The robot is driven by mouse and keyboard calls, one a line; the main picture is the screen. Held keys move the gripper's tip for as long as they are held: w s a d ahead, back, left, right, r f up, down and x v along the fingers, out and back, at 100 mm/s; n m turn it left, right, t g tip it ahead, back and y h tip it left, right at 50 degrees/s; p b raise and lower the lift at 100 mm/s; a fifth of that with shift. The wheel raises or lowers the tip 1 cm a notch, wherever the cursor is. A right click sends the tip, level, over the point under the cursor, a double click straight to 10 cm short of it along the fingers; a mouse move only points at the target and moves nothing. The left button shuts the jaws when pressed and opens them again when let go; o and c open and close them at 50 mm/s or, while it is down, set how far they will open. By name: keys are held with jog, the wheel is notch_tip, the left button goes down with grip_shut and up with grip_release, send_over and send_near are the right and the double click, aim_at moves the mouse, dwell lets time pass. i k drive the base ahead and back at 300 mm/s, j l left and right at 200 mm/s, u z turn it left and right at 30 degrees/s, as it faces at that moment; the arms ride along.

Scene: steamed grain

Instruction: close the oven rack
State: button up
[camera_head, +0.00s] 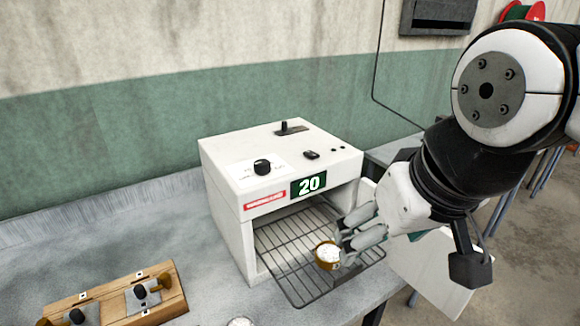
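The white oven (228,222) stands on the grey counter with its front open. Its wire rack (290,270) is pulled partly out past the front opening. A small brass-coloured cup with white contents (327,256) sits on the rack, towards its right side. My gripper (347,244) comes in from the right, with its grey fingers low over the rack's right side, close beside the cup. I cannot tell whether the fingers touch the cup or the rack, or how far apart they are. The fingers hide part of the rack's right edge.
A white panel (436,277), apparently the oven door, stands out at the right, below my arm. A wooden block with dark-knobbed metal pieces (125,297) lies at the lower left. A small round item (240,322) shows at the bottom edge.

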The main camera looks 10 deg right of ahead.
aim_at(346, 277)
jog(key=k+j, duration=0.35)
jog(key=j, duration=0.15)
jog(key=k+j, duration=0.35)
jog(key=j+z, duration=0.05)
jog(key=j, duration=0.1)
